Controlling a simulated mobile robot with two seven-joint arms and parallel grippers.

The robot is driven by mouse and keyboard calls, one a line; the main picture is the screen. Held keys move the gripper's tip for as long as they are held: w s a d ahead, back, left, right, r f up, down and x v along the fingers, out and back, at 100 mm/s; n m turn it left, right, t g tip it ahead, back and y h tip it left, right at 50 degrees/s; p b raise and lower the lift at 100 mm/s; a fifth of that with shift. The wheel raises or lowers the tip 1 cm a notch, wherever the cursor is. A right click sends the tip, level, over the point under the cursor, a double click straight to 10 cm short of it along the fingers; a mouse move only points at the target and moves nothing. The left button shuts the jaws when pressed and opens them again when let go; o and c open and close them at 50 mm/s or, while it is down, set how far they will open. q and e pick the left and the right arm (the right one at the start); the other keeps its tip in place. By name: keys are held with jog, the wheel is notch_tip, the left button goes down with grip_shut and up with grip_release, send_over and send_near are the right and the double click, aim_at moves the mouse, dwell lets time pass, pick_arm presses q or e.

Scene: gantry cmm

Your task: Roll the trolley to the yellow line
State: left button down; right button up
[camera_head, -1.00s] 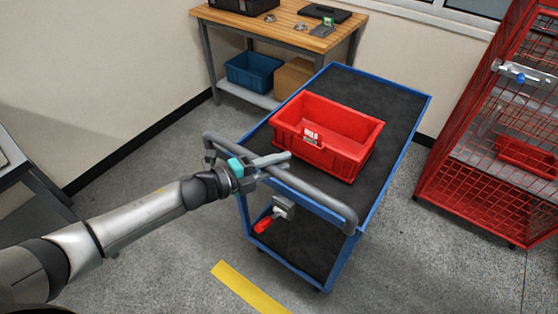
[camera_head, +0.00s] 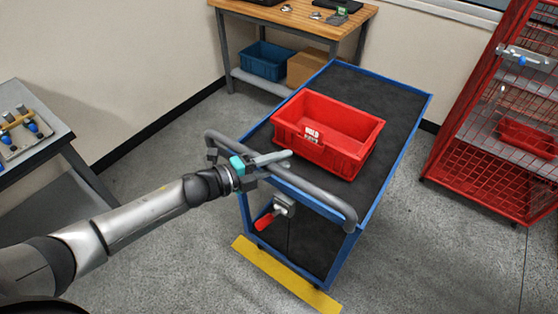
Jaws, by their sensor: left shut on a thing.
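The blue trolley (camera_head: 402,164) has dark mats on its top and lower shelf and a grey tubular push handle (camera_head: 318,199) at its near end. A red bin (camera_head: 350,147) with a white label sits on its top shelf. My left gripper (camera_head: 262,166) is shut on the handle near its left part. The yellow line (camera_head: 285,275) lies on the floor at the trolley's near end, close beside its lower front edge. A red-handled lever (camera_head: 266,220) hangs under the handle. The wheels are mostly hidden. My right gripper is out of view.
A wooden workbench (camera_head: 290,16) stands behind, with a blue bin (camera_head: 266,61) and a cardboard box (camera_head: 307,67) below. A red mesh cage (camera_head: 470,180) stands at right. A grey table (camera_head: 38,150) is at left. Floor between is clear.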

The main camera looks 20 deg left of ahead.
pick_arm(q)
jog(key=shift+f, duration=0.1)
jog(key=c, duration=0.6)
grip_release()
jog(key=v, duration=1.5)
jog(key=shift+s+r, duration=0.1)
jog(key=shift+r, duration=0.15)
